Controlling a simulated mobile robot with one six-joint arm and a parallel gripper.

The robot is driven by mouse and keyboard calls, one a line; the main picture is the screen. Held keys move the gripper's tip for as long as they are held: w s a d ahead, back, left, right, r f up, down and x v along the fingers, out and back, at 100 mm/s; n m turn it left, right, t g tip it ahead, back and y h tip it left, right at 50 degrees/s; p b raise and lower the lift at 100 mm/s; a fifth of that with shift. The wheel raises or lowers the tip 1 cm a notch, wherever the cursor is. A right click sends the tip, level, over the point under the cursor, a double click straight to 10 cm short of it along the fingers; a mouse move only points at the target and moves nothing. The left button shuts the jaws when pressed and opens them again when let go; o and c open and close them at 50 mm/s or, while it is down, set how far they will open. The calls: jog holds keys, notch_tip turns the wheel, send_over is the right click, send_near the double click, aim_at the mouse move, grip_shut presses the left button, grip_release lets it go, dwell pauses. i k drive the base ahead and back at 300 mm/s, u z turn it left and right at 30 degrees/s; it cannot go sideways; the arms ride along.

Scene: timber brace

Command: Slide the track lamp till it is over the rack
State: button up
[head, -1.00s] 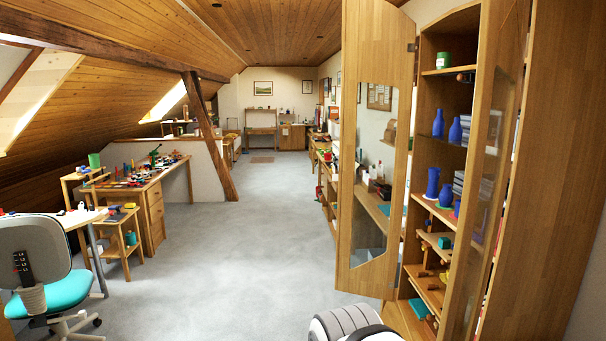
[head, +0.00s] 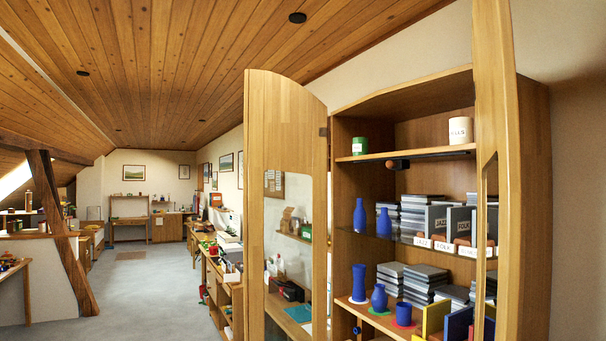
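The track lamp (head: 399,164) looks like a small dark cylinder with an orange-brown end. It hangs under the upper shelf (head: 372,157) of the open cabinet, toward the left of a dark strip that runs along the shelf's underside. Below it, CD stacks stand on a glass shelf, with upright dividers (head: 462,224) and small lettered labels to the right. A rack-like row of yellow, blue and red panels (head: 458,322) shows at the bottom right, cut by the frame edge. I cannot tell which of these is the rack. My gripper is not in view.
The cabinet's left glazed door (head: 254,190) stands open toward me; a door frame (head: 490,60) partly covers the right side. Blue vases (head: 360,216) stand on the shelves below the lamp. A green can (head: 360,146) and a white mug (head: 460,131) stand above. Carpet is clear at left.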

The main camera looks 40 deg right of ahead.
aim_at(399, 165)
jog(key=u, duration=0.05)
jog(key=i, duration=2.7)
jog(key=z, duration=3.5)
jog(key=i, duration=1)
